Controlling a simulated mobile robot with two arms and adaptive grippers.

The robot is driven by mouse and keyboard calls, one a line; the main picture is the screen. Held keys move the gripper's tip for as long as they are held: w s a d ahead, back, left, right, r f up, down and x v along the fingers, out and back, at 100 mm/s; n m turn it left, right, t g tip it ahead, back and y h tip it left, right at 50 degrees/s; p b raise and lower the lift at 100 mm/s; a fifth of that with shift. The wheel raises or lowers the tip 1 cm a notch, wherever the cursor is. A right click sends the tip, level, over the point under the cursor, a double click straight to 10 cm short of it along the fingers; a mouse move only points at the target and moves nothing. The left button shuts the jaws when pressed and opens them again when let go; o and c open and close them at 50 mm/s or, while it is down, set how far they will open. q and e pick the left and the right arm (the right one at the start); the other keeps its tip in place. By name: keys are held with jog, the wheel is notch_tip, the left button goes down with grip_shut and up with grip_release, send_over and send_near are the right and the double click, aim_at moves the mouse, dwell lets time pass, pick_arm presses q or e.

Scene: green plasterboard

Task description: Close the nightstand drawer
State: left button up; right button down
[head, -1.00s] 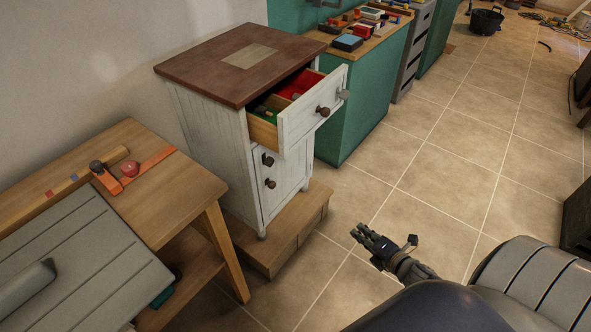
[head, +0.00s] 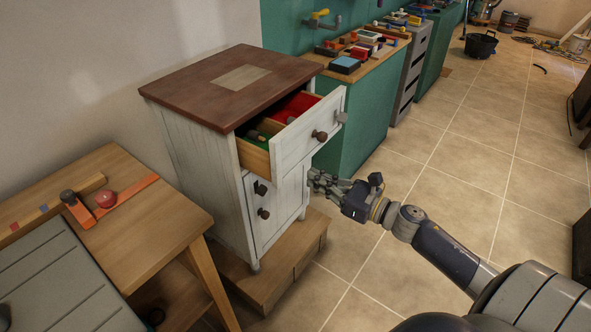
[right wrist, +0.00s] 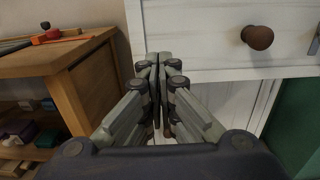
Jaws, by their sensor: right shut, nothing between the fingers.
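The white nightstand (head: 205,165) has a dark brown top and stands on a low wooden base. Its top drawer (head: 308,130) is pulled out, with red and green compartments showing inside. Round dark knobs sit on the drawer front; one knob (right wrist: 257,37) shows at the upper right in the right wrist view. My right gripper (head: 318,182) is shut and empty, in front of the nightstand and below the drawer front in the head view. In the right wrist view its fingertips (right wrist: 152,58) are together, overlapping the drawer front's left edge in the picture. Contact cannot be told. My left gripper is not in view.
A wooden workbench (head: 150,205) with an orange-trimmed tool stands at the left. A green cabinet (head: 350,115) with a cluttered wooden top stands right behind the nightstand. The wooden base (head: 290,265) juts out at floor level. Tiled floor (head: 450,170) is open at the right.

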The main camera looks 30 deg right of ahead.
aim_at(286, 166)
jog(key=x, duration=0.5)
jog(key=shift+r, duration=0.1)
jog(key=shift+x, duration=0.8)
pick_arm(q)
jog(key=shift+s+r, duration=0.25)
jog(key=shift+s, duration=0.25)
pick_arm(e)
jog(key=shift+w, duration=0.1)
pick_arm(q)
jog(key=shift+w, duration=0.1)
